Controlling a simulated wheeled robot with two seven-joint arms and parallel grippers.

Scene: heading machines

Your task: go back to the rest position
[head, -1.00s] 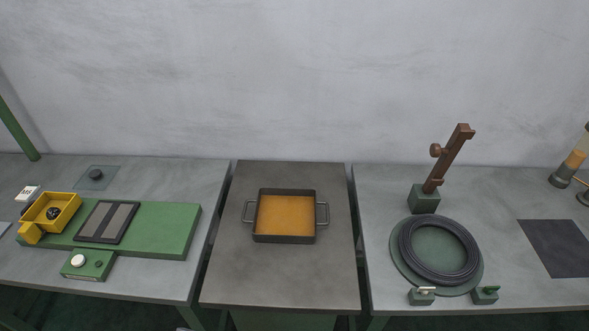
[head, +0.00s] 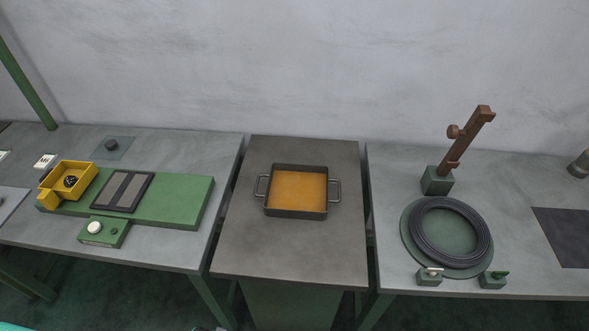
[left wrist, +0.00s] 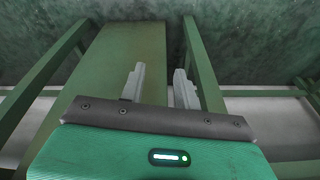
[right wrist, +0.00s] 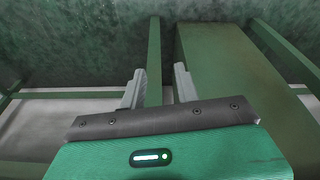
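My left gripper (left wrist: 158,84) shows in the left wrist view, its two grey fingers apart with nothing between them. My right gripper (right wrist: 160,86) shows in the right wrist view, its fingers also apart and empty. Both wrist views show green table legs and panels, with the floor behind. Neither gripper shows in the head view; only a small green bit of my own body is at its bottom left corner.
A dark tray with an orange floor (head: 270,208) sits on the middle table (head: 245,245). A green board (head: 185,205) with a yellow bin (head: 90,172) is on the left table. A coiled dark cable (head: 418,240) and a brown post (head: 468,140) stand on the right table.

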